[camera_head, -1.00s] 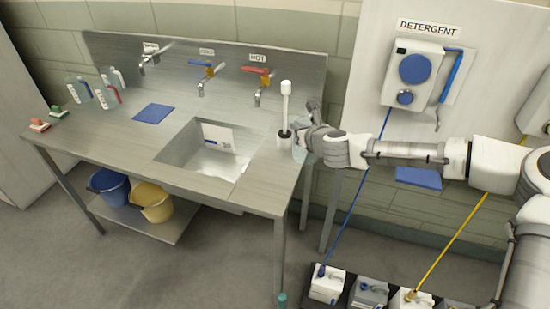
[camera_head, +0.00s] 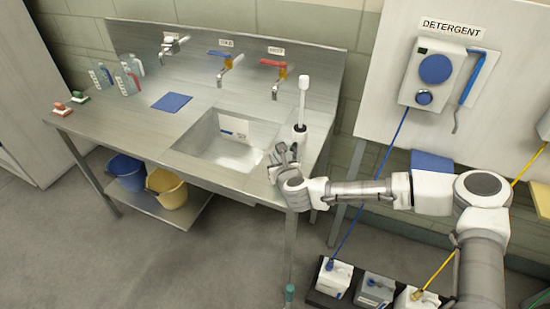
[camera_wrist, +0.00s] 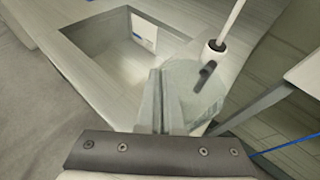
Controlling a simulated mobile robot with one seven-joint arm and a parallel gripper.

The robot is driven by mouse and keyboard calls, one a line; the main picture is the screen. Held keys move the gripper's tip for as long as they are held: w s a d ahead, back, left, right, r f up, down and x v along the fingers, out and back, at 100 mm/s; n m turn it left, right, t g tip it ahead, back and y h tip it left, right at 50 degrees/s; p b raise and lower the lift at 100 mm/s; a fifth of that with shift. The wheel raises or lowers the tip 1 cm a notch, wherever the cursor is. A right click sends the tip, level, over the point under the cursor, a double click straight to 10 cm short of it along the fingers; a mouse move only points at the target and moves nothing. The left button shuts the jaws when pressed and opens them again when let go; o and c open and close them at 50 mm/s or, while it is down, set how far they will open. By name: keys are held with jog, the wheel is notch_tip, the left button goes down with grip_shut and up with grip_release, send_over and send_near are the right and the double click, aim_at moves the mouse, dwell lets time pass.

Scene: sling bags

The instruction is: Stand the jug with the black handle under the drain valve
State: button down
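The jug (camera_wrist: 200,100) is pale and translucent with a black handle (camera_wrist: 206,72). In the wrist view it is at the counter's right end, beside and in front of the white brush holder. My gripper (camera_wrist: 162,100) has its fingers close together at the jug's left side, away from the handle. They appear to pinch its wall, though the see-through material blurs the contact. In the head view my gripper (camera_head: 279,155) is over the counter's front right corner and largely hides the jug. I cannot make out a drain valve in either view.
The sink basin (camera_head: 192,148) is left of my gripper. A white brush stands in its holder (camera_head: 299,133) behind it. Taps line the backsplash. A blue bucket (camera_head: 125,172) and a yellow bucket (camera_head: 166,190) are on the lower shelf. Floor in front is clear; containers (camera_head: 334,278) stand right.

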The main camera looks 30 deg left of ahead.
jog(key=shift+f, duration=0.25)
jog(key=c, duration=1.1)
grip_release()
jog(key=shift+r, duration=0.1)
